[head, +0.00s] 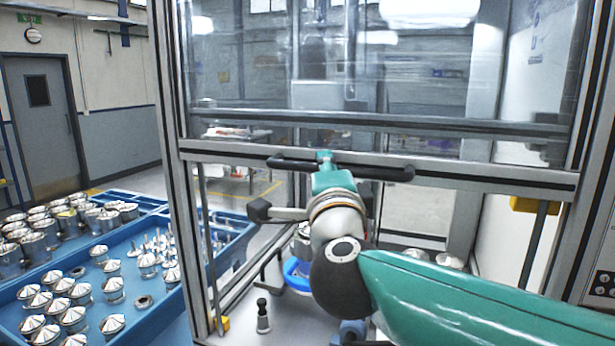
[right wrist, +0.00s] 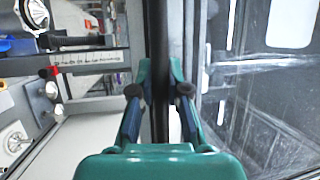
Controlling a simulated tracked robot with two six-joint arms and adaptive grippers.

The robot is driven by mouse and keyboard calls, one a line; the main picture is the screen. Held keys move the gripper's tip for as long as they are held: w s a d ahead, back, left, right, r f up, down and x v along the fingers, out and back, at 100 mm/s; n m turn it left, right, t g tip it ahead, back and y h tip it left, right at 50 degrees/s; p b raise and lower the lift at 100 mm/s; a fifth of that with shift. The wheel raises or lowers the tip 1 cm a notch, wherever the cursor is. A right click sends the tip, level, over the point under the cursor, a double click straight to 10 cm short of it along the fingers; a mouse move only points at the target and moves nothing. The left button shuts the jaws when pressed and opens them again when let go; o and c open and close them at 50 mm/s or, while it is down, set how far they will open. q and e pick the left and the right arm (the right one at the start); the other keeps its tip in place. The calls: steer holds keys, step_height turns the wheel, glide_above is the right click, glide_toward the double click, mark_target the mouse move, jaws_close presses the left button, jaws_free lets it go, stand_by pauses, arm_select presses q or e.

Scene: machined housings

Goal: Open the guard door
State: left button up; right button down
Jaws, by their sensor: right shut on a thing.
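The guard door is a clear panel (head: 420,85) in a grey metal frame, with a black bar handle (head: 390,172) along its lower rail (head: 480,182). Open space shows below that rail, into the machine enclosure. My right gripper (head: 325,158) is shut on the handle near its middle. In the right wrist view, the handle (right wrist: 160,40) runs upright between the green fingers of the right gripper (right wrist: 160,95). My right arm hides part of the enclosure below the door. My left gripper is not in view.
Blue trays (head: 165,322) of metal parts stand at the left, outside the enclosure post (head: 172,190). Inside, a blue ring-shaped part (head: 296,274) and a small dark peg (head: 263,318) show below the door. Yellow blocks (head: 535,205) sit by the side posts.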

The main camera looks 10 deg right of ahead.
steer(key=shift+d+r, duration=0.1)
steer(key=shift+r, duration=0.2)
steer(key=c, duration=1.1)
jaws_free()
steer(key=shift+s, duration=0.15)
steer(key=shift+c, duration=0.2)
steer(key=v, duration=1.2)
steer(key=shift+f, duration=0.1)
